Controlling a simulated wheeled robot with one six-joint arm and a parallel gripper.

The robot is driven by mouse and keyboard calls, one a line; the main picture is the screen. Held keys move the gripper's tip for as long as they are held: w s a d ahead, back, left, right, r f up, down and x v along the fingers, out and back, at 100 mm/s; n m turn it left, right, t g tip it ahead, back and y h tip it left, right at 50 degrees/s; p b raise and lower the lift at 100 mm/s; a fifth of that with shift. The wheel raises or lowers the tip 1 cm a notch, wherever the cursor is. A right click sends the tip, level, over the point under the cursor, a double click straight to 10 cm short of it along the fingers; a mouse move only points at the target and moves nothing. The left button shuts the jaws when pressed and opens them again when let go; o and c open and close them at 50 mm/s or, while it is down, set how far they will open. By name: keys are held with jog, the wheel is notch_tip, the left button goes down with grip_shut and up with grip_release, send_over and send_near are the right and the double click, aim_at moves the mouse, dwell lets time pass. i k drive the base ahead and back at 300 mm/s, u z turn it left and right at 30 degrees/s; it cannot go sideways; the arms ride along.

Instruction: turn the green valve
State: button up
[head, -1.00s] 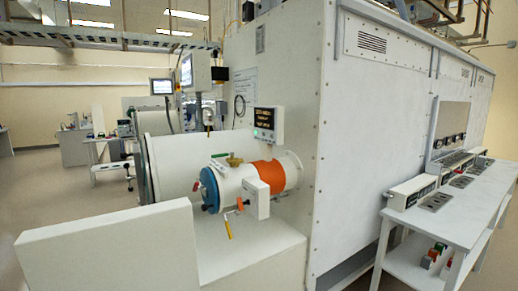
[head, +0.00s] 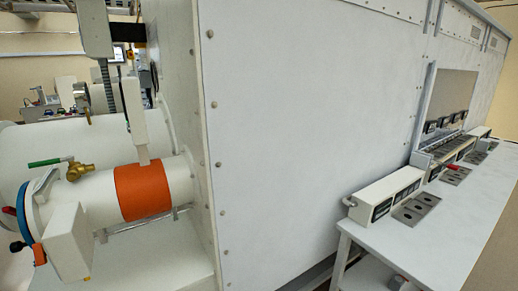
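The green valve shows at the left of the head view. Its green lever (head: 46,162) lies roughly level and points left from the brass valve body (head: 78,171). The brass body sits on top of the small white cylindrical chamber (head: 98,202), to the left of its orange band (head: 143,191). My gripper is not in view, so its distance from the valve and its state do not show.
A blue ring (head: 33,206) and a white box (head: 67,243) are on the chamber's near end. A large white panel wall (head: 300,130) fills the middle. A white bench (head: 440,230) with instrument boxes (head: 385,193) stands at the right.

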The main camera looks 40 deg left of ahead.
aim_at(69, 159)
jog(key=u, duration=3.05)
jog(key=i, duration=1.05)
jog(key=u, duration=0.55)
jog(key=k, duration=1.2)
jog(key=z, duration=0.05)
jog(key=i, duration=0.85)
